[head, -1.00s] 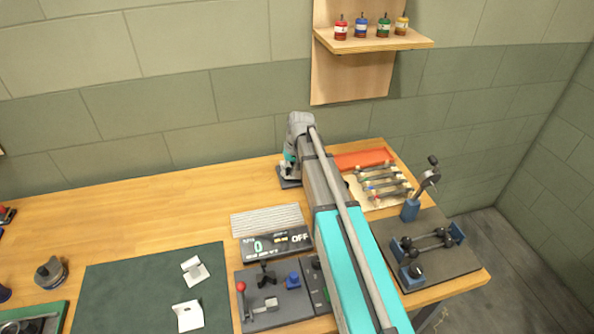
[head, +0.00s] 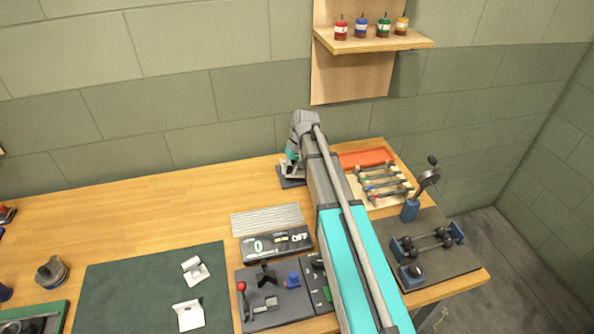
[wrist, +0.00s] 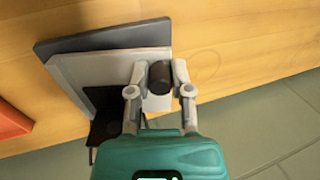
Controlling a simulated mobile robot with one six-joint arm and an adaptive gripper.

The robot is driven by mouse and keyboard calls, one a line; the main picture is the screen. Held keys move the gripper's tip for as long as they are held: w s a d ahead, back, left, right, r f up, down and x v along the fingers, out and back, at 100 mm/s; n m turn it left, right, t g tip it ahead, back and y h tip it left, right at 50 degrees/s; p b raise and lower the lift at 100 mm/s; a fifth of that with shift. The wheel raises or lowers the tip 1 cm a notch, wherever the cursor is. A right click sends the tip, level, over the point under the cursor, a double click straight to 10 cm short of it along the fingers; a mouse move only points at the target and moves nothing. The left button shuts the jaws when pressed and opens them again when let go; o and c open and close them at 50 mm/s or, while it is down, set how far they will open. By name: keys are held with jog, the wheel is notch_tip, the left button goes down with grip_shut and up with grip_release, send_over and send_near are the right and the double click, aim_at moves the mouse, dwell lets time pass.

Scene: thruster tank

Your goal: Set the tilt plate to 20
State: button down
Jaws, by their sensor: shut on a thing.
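The tilt plate (wrist: 88,70) shows in the wrist view as a light grey plate beside a dark base (wrist: 100,37). A dark round knob (wrist: 159,72) stands on a pale part at its side. My gripper (wrist: 160,80) is shut on this knob, one finger on each side. In the head view my gripper (head: 291,166) is at the back of the bench, over the dark base (head: 288,182), and the arm hides much of the device. I cannot read any tilt scale or angle.
A display (head: 276,244) reading 0 and OFF and a control panel with a red-knobbed lever (head: 241,287) are nearer the front. A rack of rods (head: 382,186) and an orange tray (head: 366,157) lie right of my arm. The wall is close behind.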

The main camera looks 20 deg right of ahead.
aim_at(297, 174)
jog(key=shift+d+r+y, duration=0.15)
jog(key=shift+r+y, duration=0.1)
jog(key=shift+y, duration=0.05)
dwell(0.5)
jog(key=c, duration=0.6)
grip_release()
jog(key=shift+c, duration=0.2)
jog(key=shift+r, duration=0.1)
jog(key=p+v, duration=0.6)
jog(key=shift+d+r+p, duration=0.15)
jog(key=shift+r+p, duration=0.2)
jog(key=shift+r, duration=0.05)
jog(key=shift+s, duration=0.1)
jog(key=shift+s, duration=0.3)
jog(key=s+a+h, duration=0.2)
jog(key=s, duration=0.8)
jog(key=s+a+f+h, duration=0.1)
jog(key=s+a+h, duration=0.1)
jog(key=s, duration=0.8)
jog(key=shift+s, duration=0.2)
